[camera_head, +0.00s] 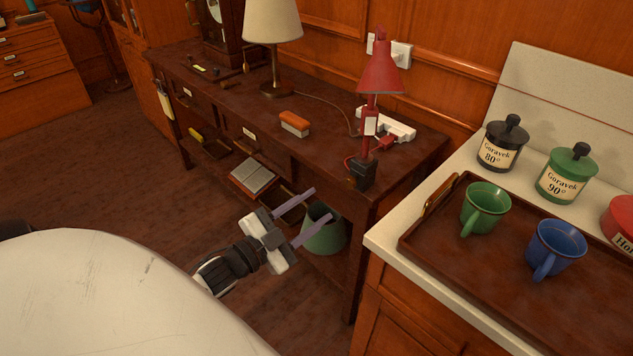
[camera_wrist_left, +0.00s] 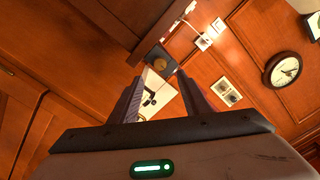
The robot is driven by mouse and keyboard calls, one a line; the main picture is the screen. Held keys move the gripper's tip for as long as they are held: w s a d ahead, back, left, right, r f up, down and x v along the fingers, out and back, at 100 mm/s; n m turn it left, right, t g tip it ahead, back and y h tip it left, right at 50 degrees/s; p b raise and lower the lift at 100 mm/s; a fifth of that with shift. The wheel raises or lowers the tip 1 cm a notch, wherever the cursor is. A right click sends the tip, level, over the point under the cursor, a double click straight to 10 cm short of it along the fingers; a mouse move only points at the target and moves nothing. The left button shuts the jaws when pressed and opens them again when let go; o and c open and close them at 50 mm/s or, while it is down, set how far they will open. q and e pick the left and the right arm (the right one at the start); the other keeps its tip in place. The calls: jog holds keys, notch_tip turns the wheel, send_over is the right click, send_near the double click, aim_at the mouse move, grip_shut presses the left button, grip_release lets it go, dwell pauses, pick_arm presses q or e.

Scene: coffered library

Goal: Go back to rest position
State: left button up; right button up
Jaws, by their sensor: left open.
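My left gripper (camera_head: 308,212) is open and empty in the head view. It hangs in the air in front of the wooden desk, and its fingers overlap the view of a green bin under the desk. In the left wrist view, the two fingers (camera_wrist_left: 155,95) stand apart with nothing between them. Behind them are wood panelling, a wall clock and a wall plate. My right gripper is in neither view.
The dark desk (camera_head: 330,160) bears a red lamp (camera_head: 380,75), a cream-shaded lamp (camera_head: 272,22) and an orange-topped block (camera_head: 295,124). The green bin (camera_head: 325,235) stands below. At right, a counter (camera_head: 385,238) holds a tray (camera_head: 470,265) with green (camera_head: 486,208) and blue mugs (camera_head: 556,248).

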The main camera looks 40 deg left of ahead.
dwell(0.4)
pick_arm(q)
jog(key=s+d+f+n+g+h, duration=0.1)
jog(key=s+d+f+n+g, duration=0.5)
jog(key=s+d+f, duration=1.1)
notch_tip(320, 180, down, 2)
jog(key=d+g, duration=0.2)
jog(key=g, duration=0.1)
jog(key=shift+s+d+f+n, duration=0.2)
jog(key=shift+s+d+n, duration=0.05)
jog(key=shift+n, duration=0.15)
